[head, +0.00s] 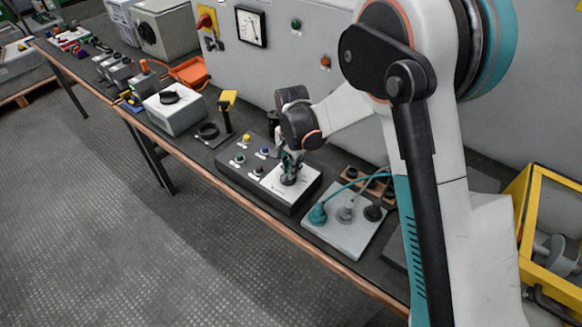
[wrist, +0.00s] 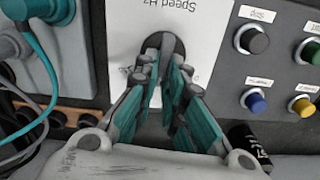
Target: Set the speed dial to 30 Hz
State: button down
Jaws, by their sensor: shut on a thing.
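The speed dial (wrist: 165,42) is a dark round knob on a white plate (wrist: 203,22) printed "Speed Hz", which appears upside down in the wrist view. My gripper (wrist: 167,68) is shut on the dial, with its teal-padded fingers on either side of the knob. In the head view my gripper (head: 291,168) reaches down onto the dial (head: 288,180) at the right part of the dark control box (head: 232,172). The fingers hide much of the dial and its scale, so the pointer's setting cannot be read.
Blue (wrist: 255,102), yellow (wrist: 302,106), green (wrist: 312,52) and grey (wrist: 252,39) buttons sit beside the dial plate. A grey panel with plugs and cables (head: 345,232) lies to the right on the bench. A yellow-handled lever (head: 227,98) stands to the left.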

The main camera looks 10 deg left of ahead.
jog(key=shift+m, duration=0.6)
jog(key=c, duration=1.7)
grip_release()
jog(key=shift+r, duration=0.1)
notch_tip(320, 180, up, 12)
jog(key=shift+f, duration=0.1)
